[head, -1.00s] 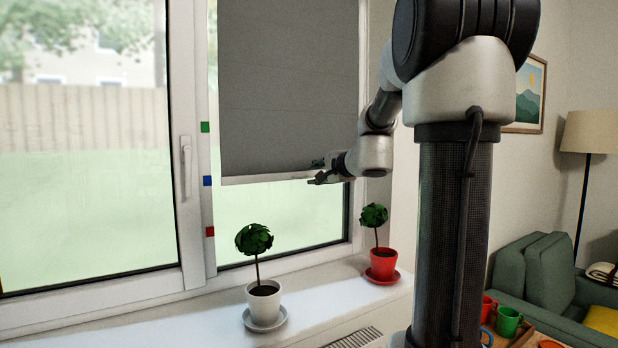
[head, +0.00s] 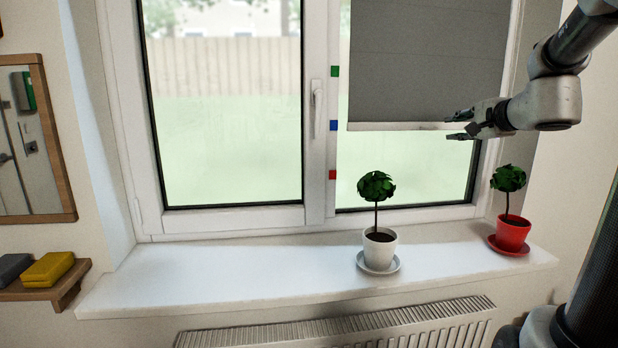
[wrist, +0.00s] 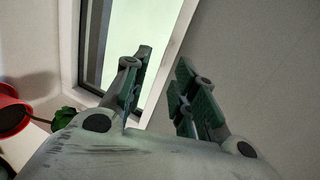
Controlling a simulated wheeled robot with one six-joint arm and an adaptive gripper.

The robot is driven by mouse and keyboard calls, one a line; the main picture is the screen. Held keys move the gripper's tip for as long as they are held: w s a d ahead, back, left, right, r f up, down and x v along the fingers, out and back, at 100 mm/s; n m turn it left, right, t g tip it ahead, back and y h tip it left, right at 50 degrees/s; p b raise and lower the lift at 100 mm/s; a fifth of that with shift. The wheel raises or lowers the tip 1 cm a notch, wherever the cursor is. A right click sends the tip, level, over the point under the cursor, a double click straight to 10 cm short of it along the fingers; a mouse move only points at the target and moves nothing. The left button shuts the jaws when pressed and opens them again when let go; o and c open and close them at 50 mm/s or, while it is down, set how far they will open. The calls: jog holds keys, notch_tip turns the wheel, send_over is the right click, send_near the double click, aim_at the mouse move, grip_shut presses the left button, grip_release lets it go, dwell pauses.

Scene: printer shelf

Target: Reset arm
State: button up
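My gripper (head: 459,126) is at the right in the head view, in front of the lower right part of the window. The spread fingers (wrist: 165,95) also show in the wrist view, with the grey blind (wrist: 250,60) behind. My arm comes in from the upper right.
Below stands a white pot with a small tree (head: 380,250) on the sill (head: 230,270). A red pot with a small tree (head: 512,236) stands to its right, under my wrist. A radiator (head: 340,325) is below the sill. A wooden shelf (head: 70,283) is at left.

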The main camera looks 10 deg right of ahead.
jog(key=s+a+f+n+g+y, duration=0.2)
jog(key=s+a+f+n+g, duration=0.15)
jog(key=s+f, duration=0.4)
jog(key=s+a+f+n+g+h, duration=0.1)
jog(key=s+a+f+n+g, duration=0.2)
jog(key=s+n, duration=0.3)
jog(key=s+a+f+n+g+h, duration=0.2)
jog(key=s+n, duration=0.5)
jog(key=s, duration=0.8)
notch_tip(320, 180, down, 2)
jog(key=shift+a+g, duration=0.6)
jog(key=shift+g, duration=0.35)
jog(key=shift+s, duration=0.1)
